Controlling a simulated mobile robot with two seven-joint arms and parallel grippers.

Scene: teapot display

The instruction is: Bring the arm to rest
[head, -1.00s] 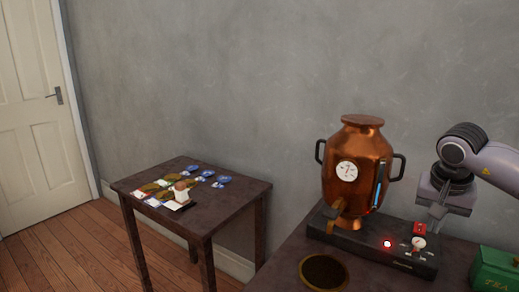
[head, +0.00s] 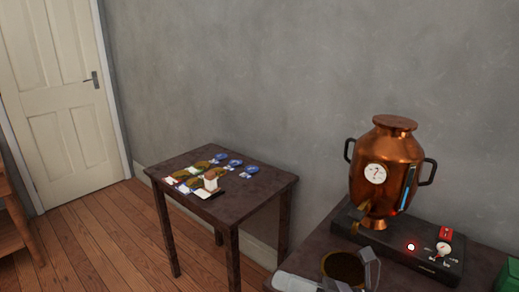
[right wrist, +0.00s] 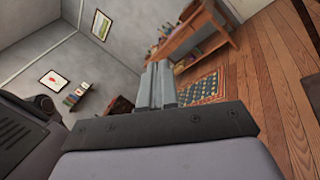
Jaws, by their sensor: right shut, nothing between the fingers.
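My right gripper (head: 369,262) is low in the head view, in front of the copper urn and over the near part of the dark table. Its fingers are shut with nothing between them; they also show closed together in the right wrist view (right wrist: 157,84), pointing out into the room. It is apart from the urn. My left gripper is not in view.
The copper urn (head: 384,170) stands on a black base (head: 395,247) with a red light and a dial. A round dark mat (head: 345,267) lies by the gripper. A small table (head: 262,185) with blue and gold items stands left. A green box (head: 508,277) is at the right edge.

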